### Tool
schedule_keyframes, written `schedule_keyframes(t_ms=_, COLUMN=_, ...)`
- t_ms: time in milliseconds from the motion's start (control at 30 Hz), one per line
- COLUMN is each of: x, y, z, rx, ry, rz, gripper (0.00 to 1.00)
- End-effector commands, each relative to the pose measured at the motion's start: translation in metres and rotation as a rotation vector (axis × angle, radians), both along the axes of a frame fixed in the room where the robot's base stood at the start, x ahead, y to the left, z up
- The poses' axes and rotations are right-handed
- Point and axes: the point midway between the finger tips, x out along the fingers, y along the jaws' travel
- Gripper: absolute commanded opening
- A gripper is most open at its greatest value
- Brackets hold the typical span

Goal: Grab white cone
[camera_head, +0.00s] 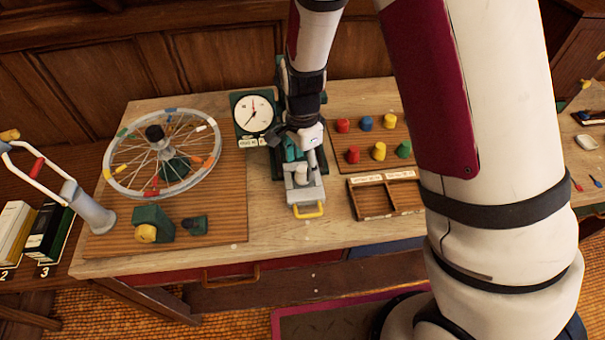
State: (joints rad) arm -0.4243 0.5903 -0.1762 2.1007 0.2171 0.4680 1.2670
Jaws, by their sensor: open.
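I cannot clearly make out a white cone. Several coloured pegs, such as a red peg (343,125) and a green peg (404,149), stand on a wooden board (332,112) right of my gripper; none of them is white. My gripper (303,160) points down over the middle of the table, open, just above or at a pale grey device (304,192) with a yellow handle (309,211). Contact with the device cannot be told. My wrist and fingers hide part of what lies beneath.
A spoked wheel (161,154) and a dark green block (153,217) are on a board at left. A dial gauge (254,114) stands left of my gripper. A compartment tray (374,201) lies at right. Bare wooden table (262,235) shows in front.

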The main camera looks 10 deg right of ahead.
Motion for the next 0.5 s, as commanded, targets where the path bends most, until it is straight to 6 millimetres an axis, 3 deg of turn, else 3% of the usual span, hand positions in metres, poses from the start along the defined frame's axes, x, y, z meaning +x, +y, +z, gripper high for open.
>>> schedule_keyframes(t_ms=200, x=-0.001, y=0.000, z=-0.024, rx=0.000, ry=0.001, rz=-0.001, gripper=0.55)
schedule_keyframes(t_ms=500, x=0.000, y=0.001, z=-0.027, rx=0.000, ry=-0.001, rz=0.000, gripper=0.55)
